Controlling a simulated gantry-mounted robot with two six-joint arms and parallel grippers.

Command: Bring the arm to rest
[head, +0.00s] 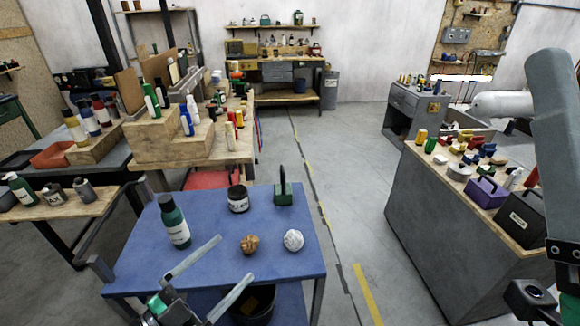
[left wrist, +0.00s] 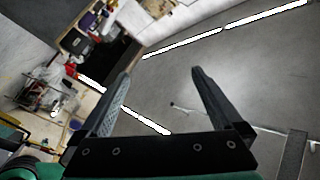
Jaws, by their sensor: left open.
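My left gripper (head: 236,257) is in the lower middle of the head view, over the front part of a blue table (head: 140,270). Its two pale fingers are spread apart with nothing between them. In the left wrist view the open fingers (left wrist: 160,70) are also empty, with grey floor and a pale line beyond them. Part of my right arm (head: 560,150) shows at the right edge of the head view. Its gripper is not visible.
A grey workbench (head: 440,225) stands at right; clear floor lies between.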

